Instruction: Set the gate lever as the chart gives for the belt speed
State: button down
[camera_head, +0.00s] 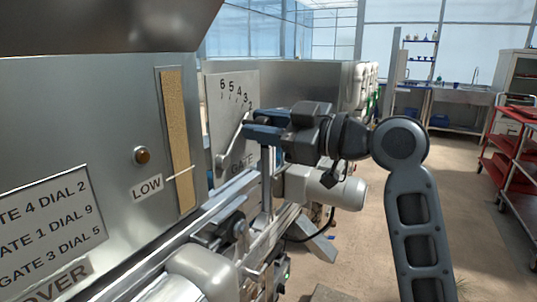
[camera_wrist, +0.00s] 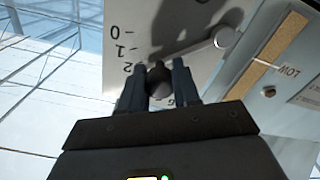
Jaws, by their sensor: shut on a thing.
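The pale gate lever (camera_head: 236,144) is on the upright scale plate (camera_head: 222,101), marked "GATE". Numbers 6, 5, 4 and 3 show in the head view; 0, 1 and 2 show in the wrist view. My gripper (camera_head: 262,133) is at the lever's outer end. In the wrist view my gripper (camera_wrist: 160,85) is shut on the lever's dark knob (camera_wrist: 158,79), with the lever's round pivot (camera_wrist: 224,37) to the upper right. The fingers hide the exact mark it points at. The chart (camera_head: 47,224) is cut off at left; its lines read "GATE 4 DIAL 2", "GATE 1 DIAL 9", "GATE 3 DIAL 5".
Rails and a motor (camera_head: 335,190) lie below my gripper. Open floor and a red cart (camera_head: 510,150) are at right.

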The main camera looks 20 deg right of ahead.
jog(key=shift+s+a+r+n+b, duration=0.3)
jog(key=shift+a+r+n+b, duration=0.05)
jog(key=shift+n+b, duration=0.5)
jog(key=shift+s+a+r+n+b, duration=0.25)
jog(key=shift+a+r+n+b, duration=0.1)
jog(key=shift+n+b, duration=0.5)
jog(key=c, duration=0.8)
grip_release()
jog(key=v, duration=0.7)
jog(key=shift+s+d, duration=0.2)
jog(key=shift+s, duration=0.1)
jog(key=shift+f, duration=0.1)
